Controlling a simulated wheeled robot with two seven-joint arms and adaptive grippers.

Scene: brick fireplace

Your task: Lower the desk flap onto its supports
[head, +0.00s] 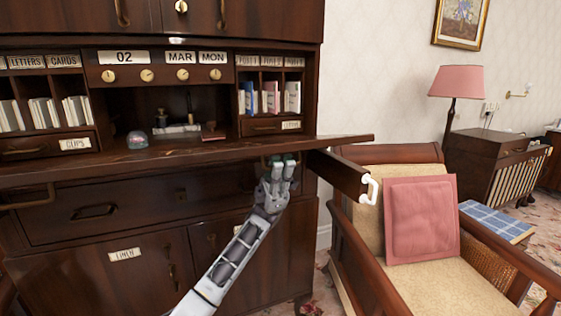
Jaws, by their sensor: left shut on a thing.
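The desk flap (180,158) is a dark wooden board, swung down to nearly level across the front of the desk. A gap shows between the support's front end and the flap's front corner. At the left, what looks like the other support (22,200) shows under the flap. My left gripper (280,163) is at the flap's underside near its right part, shut on the flap; the gripped spot is partly hidden. My right gripper is out of view.
An armchair with a pink cushion (421,220) stands close to the right support. Pigeonholes with letters (40,113) and small items, including a glass dome (137,140), are behind the flap. Drawers and cupboard doors (105,270) lie below.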

